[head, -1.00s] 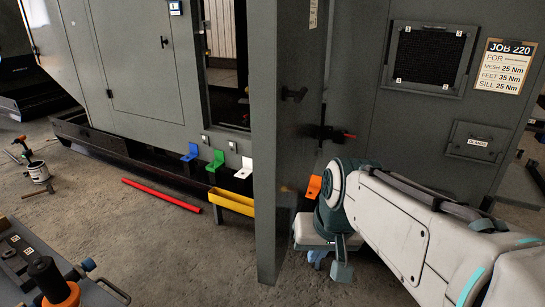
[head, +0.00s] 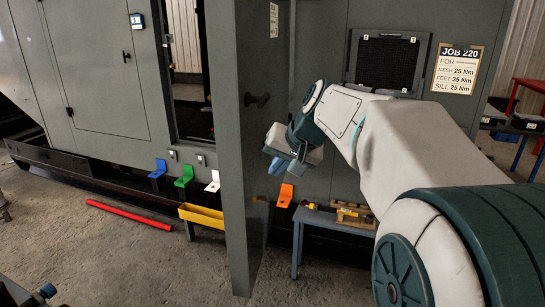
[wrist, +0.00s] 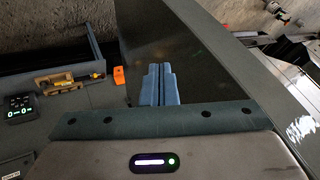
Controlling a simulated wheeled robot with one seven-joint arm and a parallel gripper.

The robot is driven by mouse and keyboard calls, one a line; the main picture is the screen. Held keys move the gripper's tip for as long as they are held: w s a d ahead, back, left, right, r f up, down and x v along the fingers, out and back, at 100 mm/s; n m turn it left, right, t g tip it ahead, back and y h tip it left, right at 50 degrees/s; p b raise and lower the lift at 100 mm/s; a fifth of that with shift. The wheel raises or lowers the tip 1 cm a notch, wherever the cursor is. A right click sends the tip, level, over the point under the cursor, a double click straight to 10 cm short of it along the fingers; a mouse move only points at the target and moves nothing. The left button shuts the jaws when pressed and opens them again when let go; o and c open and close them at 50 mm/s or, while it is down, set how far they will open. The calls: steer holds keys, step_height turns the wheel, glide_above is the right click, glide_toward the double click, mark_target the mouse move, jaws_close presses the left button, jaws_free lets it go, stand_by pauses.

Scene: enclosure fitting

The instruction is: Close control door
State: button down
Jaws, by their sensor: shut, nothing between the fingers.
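The control door (head: 236,130) is a tall grey panel that stands swung open, edge towards me, left of my arm in the head view. It has a dark handle (head: 258,100) on its right face. The doorway (head: 190,80) left of it is open. My gripper (head: 277,166) is beside the door's right face, below the handle. In the wrist view my gripper (wrist: 159,84) shows two blue fingers pressed together, empty, in front of the dark door panel (wrist: 200,60). I cannot tell whether the fingertips touch the door.
Blue, green, white and orange brackets (head: 285,195) line the enclosure's base. A yellow tray (head: 202,215) stands left of the door, and a small bench (head: 325,217) with tools stands right. A red bar (head: 128,214) lies on the floor.

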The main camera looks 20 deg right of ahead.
mark_target(247, 182)
steer(key=shift+w+a+f+p, duration=0.15)
steer(key=shift+w+a+f, duration=0.4)
steer(key=shift+a, duration=0.2)
steer(key=shift+w+a+f+p, duration=0.2)
steer(key=shift+w+a+f, duration=0.2)
steer(key=shift+w+a, duration=0.35)
steer(key=shift+w+a+f+p, duration=0.15)
steer(key=shift+w+a+f, duration=0.4)
steer(key=shift+a, duration=0.25)
